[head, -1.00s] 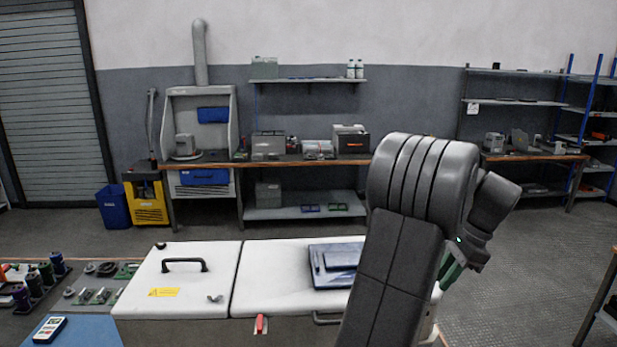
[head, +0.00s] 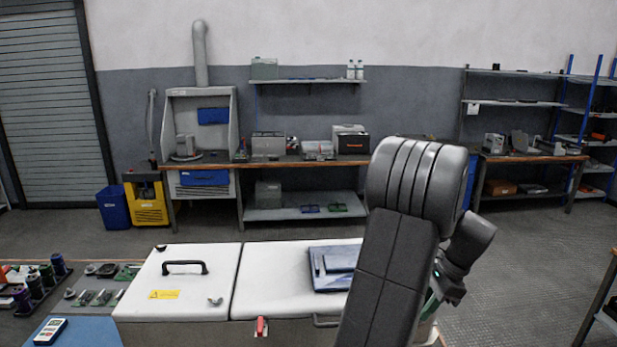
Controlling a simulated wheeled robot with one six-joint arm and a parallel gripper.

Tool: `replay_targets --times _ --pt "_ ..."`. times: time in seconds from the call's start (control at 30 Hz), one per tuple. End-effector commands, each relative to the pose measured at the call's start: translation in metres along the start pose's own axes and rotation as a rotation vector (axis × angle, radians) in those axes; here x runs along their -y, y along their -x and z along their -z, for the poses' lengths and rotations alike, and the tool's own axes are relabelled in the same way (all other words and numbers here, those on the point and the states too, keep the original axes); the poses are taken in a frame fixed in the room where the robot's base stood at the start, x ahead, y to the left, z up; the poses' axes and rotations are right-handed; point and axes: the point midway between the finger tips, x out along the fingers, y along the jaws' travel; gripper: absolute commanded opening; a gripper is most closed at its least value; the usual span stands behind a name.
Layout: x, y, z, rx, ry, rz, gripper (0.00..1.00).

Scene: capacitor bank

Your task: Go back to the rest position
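My arm rises at the right of the head view and bends over at its top. Its far end points down behind the bend, to the right of the white cabinet (head: 205,283). My gripper's fingers are hidden behind my own arm, so I cannot see whether they are open or shut. A dark wrist part and a bit of green show beside the arm. The cabinet's lids are shut, with a black handle and a yellow label on the left one. A blue folder-like item (head: 332,267) lies on the right lid, partly behind my arm.
A tray of spools and small parts (head: 95,285) and a handheld meter (head: 49,330) lie at the lower left. A workbench (head: 310,161) stands along the back wall. A table edge (head: 602,300) shows at the right. Floor right of my arm is clear.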

Motion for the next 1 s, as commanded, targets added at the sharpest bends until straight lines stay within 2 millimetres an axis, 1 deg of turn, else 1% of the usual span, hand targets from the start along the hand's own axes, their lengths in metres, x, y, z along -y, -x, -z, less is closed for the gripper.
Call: replay_targets --times 0.03,0.3,0.5,0.7,1.0 --pt "-0.0009 -0.0083 0.0000 0.001 -0.013 0.004 0.21" --pt "-0.0033 -0.0082 0.0011 -0.001 -0.248 0.104 0.21" --pt "-0.0042 -0.0071 0.0002 0.000 -0.358 0.149 0.21" --pt "-0.0047 -0.0055 -0.0008 0.001 -0.399 0.164 0.21" --pt "-0.0047 -0.0049 -0.0010 0.000 -0.400 0.165 0.21"
